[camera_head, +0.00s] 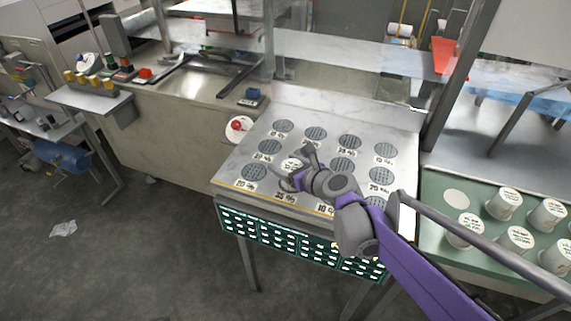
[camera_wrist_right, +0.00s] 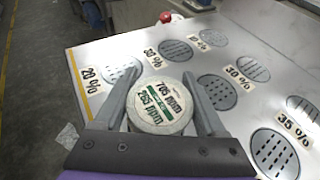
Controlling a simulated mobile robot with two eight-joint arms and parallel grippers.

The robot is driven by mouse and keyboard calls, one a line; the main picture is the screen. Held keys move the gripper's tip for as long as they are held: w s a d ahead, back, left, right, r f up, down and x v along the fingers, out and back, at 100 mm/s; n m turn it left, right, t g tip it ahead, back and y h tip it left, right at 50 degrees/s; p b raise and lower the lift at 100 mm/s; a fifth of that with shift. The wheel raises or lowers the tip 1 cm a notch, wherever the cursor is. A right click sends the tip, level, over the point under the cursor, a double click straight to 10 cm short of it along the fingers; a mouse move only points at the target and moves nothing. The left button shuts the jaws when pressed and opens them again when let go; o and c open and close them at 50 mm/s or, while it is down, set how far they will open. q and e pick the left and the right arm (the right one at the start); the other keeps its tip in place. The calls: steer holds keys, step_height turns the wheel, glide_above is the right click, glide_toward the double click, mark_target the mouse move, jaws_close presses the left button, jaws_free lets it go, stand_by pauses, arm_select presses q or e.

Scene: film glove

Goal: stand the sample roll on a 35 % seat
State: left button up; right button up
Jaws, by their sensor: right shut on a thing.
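The sample roll (camera_wrist_right: 160,104) is a white cylinder whose top label has a green band and reads 705 ppm and 265 ppm. My right gripper (camera_wrist_right: 161,88) is shut on it, one finger on each side; in the head view the gripper (camera_head: 298,168) is over the middle of the metal table (camera_head: 230,172). The roll's white top (camera_head: 291,164) shows there too. A perforated round seat beside a 35 % label (camera_wrist_right: 294,130) is at the lower right of the wrist view (camera_wrist_right: 274,154), apart from the roll. What lies under the roll is hidden. My left gripper is out of view.
Several other round seats with percent labels cover the table, including one at 20 % (camera_wrist_right: 121,70). On the right, a green mat (camera_head: 432,192) holds several white rolls (camera_head: 466,228) and a bare pale disc. A red knob (camera_head: 238,126) sits left of the table.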

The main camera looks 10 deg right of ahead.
steer(key=shift+f, duration=0.15)
steer(key=o, duration=1.5)
steer(key=shift+c, duration=0.2)
